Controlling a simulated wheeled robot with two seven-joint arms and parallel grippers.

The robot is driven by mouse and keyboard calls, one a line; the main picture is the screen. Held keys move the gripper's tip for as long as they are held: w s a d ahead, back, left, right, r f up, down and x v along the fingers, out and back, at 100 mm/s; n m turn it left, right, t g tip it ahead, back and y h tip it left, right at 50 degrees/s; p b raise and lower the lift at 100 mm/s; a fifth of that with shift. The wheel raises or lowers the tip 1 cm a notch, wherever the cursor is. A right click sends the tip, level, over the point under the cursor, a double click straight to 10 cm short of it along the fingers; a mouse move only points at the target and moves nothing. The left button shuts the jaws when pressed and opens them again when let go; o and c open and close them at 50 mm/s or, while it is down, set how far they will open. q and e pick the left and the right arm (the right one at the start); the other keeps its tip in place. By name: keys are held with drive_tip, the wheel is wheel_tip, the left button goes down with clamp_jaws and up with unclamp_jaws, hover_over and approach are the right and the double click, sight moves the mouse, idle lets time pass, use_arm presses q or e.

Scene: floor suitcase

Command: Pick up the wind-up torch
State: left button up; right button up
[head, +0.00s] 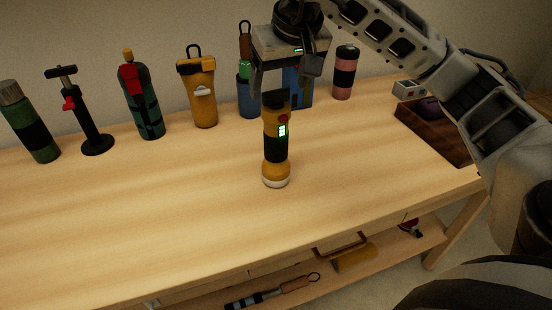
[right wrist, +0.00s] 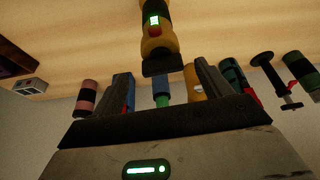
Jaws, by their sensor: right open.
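The wind-up torch (head: 275,150) stands upright on the wooden bench, yellow with a black band, red button, lit green display and pale base. In the right wrist view the torch (right wrist: 157,30) hangs from the top edge, its dark top end pointing toward the gripper. My right gripper (head: 284,84) is open just above the torch's top, fingers pointing down. In the right wrist view its two fingers (right wrist: 162,78) spread to either side of the torch's top end, with nothing held. I cannot tell whether the top is between the fingertips. My left gripper is not in view.
Behind stand a green flask (head: 31,125), a black stand with red lever (head: 88,125), a teal bottle (head: 143,105), a yellow bottle (head: 203,95), a blue container (head: 248,95) and a pink bottle (head: 344,75). A dark wooden box (head: 430,130) sits right. The bench front is clear.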

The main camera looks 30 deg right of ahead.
sight(275, 102)
drive_tip(key=shift+x, duration=3.1)
drive_tip(key=shift+a, duration=0.1)
drive_tip(key=c, duration=1.6)
drive_tip(key=shift+o, duration=0.2)
drive_tip(key=shift+r, duration=0.1)
